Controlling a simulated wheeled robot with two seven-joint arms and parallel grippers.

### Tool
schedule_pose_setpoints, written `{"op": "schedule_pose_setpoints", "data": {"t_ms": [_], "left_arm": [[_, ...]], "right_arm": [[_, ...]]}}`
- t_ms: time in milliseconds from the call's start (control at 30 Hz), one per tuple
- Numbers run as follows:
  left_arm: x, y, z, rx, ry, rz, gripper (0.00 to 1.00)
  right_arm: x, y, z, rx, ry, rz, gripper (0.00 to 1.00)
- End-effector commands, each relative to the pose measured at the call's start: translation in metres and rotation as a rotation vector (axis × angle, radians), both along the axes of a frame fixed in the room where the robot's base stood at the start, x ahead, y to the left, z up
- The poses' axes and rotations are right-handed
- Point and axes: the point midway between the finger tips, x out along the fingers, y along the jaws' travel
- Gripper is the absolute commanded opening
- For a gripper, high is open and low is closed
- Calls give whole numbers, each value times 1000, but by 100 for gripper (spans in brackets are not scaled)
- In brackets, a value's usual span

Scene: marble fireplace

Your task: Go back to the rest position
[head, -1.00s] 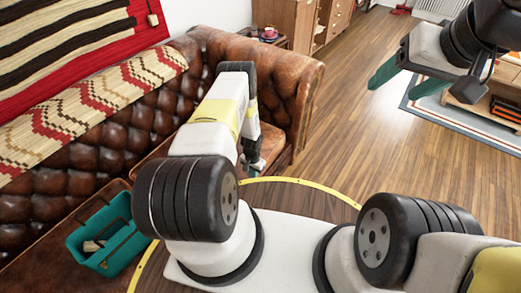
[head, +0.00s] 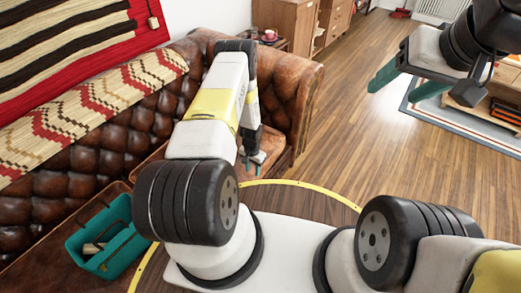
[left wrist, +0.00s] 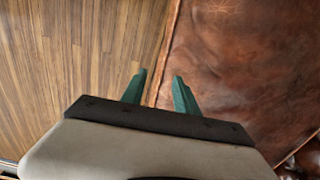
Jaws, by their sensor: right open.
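My left gripper (head: 253,163) hangs at the end of my bent left arm, over the brown leather sofa (head: 275,160) near its far end. In the left wrist view my left gripper (left wrist: 160,90) shows two green fingers standing apart, with nothing between them. Behind them are the wooden floor and the leather, with the sofa's edge running between. My right gripper (head: 406,84) is at the upper right, over the floor, its green fingers apart and empty.
A teal tote (head: 110,250) stands on the sofa at the lower left. A patterned throw (head: 90,105) lies over the sofa back. A wooden cabinet (head: 292,20) is at the back. A low shelf with books (head: 503,110) is at the right. The floor in the middle is clear.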

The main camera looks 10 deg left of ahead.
Motion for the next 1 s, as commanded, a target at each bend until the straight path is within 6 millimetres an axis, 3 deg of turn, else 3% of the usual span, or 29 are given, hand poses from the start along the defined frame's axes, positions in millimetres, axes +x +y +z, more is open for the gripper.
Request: {"op": "schedule_pose_setpoints", "data": {"t_ms": [133, 733, 867, 1000], "left_arm": [[0, 0, 12, 0, 0, 0, 36], [4, 0, 20, 0, -5, 4, 36], [24, 2, 63, 1, -34, 25, 36], [52, 4, 148, -2, -86, 65, 36]], "right_arm": [[0, 0, 0, 0, 0, 0, 65], [0, 0, 0, 0, 0, 0, 65], [0, 0, 0, 0, 0, 0, 65], [0, 0, 0, 0, 0, 0, 65]]}}
